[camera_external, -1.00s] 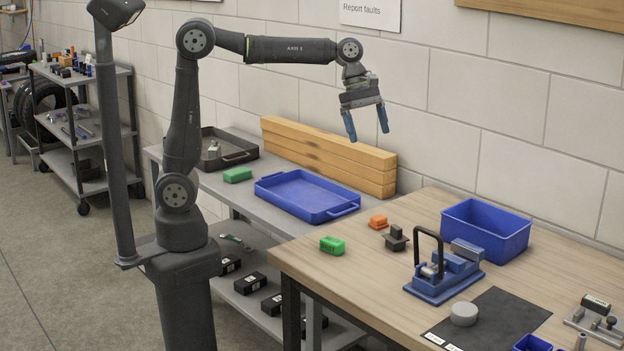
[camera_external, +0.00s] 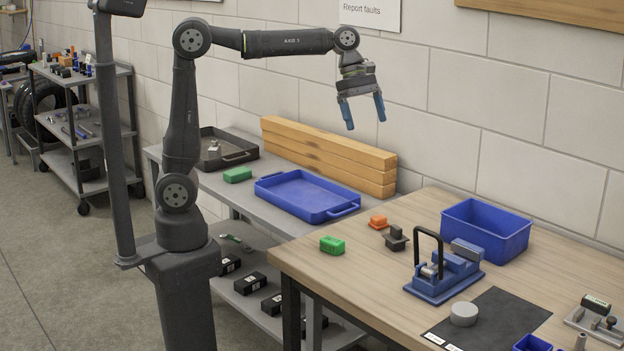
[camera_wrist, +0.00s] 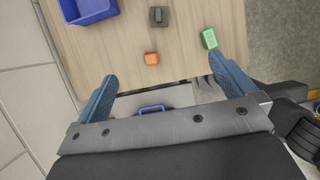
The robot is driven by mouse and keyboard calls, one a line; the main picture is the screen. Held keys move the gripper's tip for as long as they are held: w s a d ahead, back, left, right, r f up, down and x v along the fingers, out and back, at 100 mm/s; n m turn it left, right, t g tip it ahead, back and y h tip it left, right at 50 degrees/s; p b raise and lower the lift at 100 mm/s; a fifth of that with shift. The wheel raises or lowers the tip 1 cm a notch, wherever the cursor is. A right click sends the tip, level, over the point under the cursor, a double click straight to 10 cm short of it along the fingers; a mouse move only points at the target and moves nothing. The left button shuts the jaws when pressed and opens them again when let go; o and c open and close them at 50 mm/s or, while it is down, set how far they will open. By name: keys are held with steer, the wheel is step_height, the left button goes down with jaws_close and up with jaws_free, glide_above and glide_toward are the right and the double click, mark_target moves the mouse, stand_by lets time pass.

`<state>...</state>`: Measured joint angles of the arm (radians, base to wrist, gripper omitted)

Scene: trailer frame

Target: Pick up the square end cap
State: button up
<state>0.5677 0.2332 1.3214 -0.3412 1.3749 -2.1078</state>
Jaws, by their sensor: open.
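The square end cap looks to be the dark grey piece (camera_external: 395,238) with a wide base and a square block on top. It stands on the wooden bench near its back left part. In the wrist view it shows as a dark square piece (camera_wrist: 158,16) at the top centre. My gripper (camera_external: 365,124) is open and empty, high above the left end of the bench and well apart from the cap. In the wrist view the two blue fingers of my gripper (camera_wrist: 163,68) are spread wide with nothing between them.
An orange block (camera_external: 378,222) sits just beside the cap, and a green block (camera_external: 332,245) is to its left. A blue clamp fixture (camera_external: 445,277) and a blue bin (camera_external: 486,211) stand to the right. A blue tray (camera_external: 306,214) lies on the grey side table.

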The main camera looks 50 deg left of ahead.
steer(key=c, duration=0.6)
steer(key=shift+o, duration=0.2)
steer(key=m+g, duration=0.1)
steer(key=m, duration=0.2)
glide_toward(395, 225)
steer(key=x, duration=0.6)
steer(key=shift+s+a+f, duration=0.2)
steer(key=shift+d+x, duration=0.15)
steer(key=shift+x, duration=1.25)
steer(key=shift+d+x, duration=0.15)
steer(key=shift+x, duration=1.25)
